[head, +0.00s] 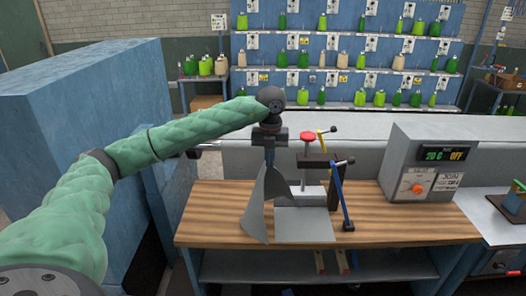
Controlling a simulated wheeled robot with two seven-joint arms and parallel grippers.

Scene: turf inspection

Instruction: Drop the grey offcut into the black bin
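My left gripper (270,154) is above the wooden bench, its fingers pointing down and close together. It is shut on the grey offcut (257,216), a thin, pointed, twisted-looking piece that hangs below the fingers in front of the bench fixture. Whether the offcut's lower end touches the bench top is hard to tell. I see no black bin in this view. My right gripper is not in view.
The wooden bench (400,228) carries a grey plate (305,227), a black fixture with a blue lever (342,195) and red knob (307,136), and a grey control box (428,165). A blue cabinet (90,110) stands left. Bottle shelves (345,72) line the back.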

